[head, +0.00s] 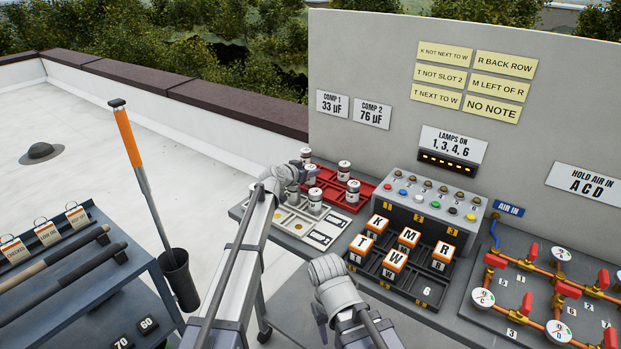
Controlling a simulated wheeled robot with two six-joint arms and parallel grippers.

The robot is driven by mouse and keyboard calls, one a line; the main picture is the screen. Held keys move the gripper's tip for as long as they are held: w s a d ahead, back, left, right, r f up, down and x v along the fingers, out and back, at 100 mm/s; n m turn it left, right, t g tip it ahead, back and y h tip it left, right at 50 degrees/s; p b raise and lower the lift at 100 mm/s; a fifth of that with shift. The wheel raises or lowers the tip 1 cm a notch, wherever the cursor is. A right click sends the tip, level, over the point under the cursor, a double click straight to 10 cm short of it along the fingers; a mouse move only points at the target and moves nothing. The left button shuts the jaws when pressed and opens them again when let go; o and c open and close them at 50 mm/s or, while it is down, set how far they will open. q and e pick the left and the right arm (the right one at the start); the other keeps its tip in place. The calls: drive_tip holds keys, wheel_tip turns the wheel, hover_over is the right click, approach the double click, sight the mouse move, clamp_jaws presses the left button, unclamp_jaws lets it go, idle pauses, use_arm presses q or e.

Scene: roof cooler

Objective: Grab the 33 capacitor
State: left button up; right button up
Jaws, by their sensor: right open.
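Several white cylindrical capacitors stand at the left end of the bench. One is at the back right of the red tray (333,186), a capacitor (344,170); another capacitor (353,193) is in front of it. A capacitor (315,201) stands nearer the pale slotted tray (292,225). Their markings are too small to read, so I cannot tell which is 33. My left gripper (309,173) is over the left capacitors and partly hides them; its jaws are unclear. My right gripper (318,315) is open, low in front of the bench, away from the capacitors.
A sign (332,104) reads COMP 1 33 µF; another sign (372,113) reads COMP 2 76 µF. The black lettered-block rack (425,290), lamp box (420,215) and copper piping (540,266) fill the bench rightward. A tool cart (130,275) stands left.

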use_arm(q)
clamp_jaws()
idle(0.4)
